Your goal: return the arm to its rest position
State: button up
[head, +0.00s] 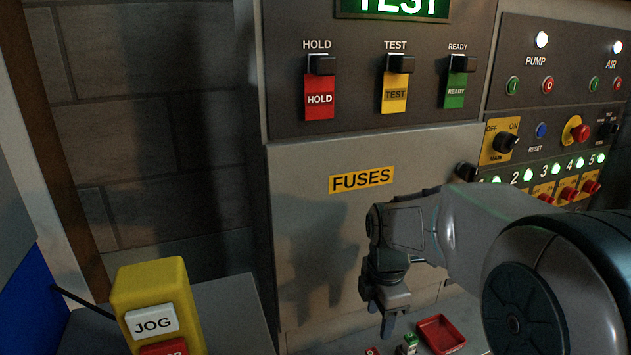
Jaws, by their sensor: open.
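My arm (480,222) reaches in from the right, in front of the grey control cabinet. My gripper (386,316) hangs at its end with the fingers pointing down. It is open, and I see nothing between the fingers. It is below the yellow FUSES label (361,180) and apart from the panel face, with a shadow cast on the panel to its left. The arm hides part of the lower right of the cabinet.
A red tray (441,334) and a small green-topped item (409,341) lie below my gripper. A yellow JOG pendant (152,300) stands at lower left. HOLD (319,98), TEST (396,93) and READY (456,90) tags hang above. Switches line the right panel.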

jog(key=s+r+m+t, duration=0.2)
jog(key=s+m, duration=1.1)
jog(key=m, duration=0.7)
jog(key=shift+r+t, duration=0.15)
jog(key=shift+t, duration=0.15)
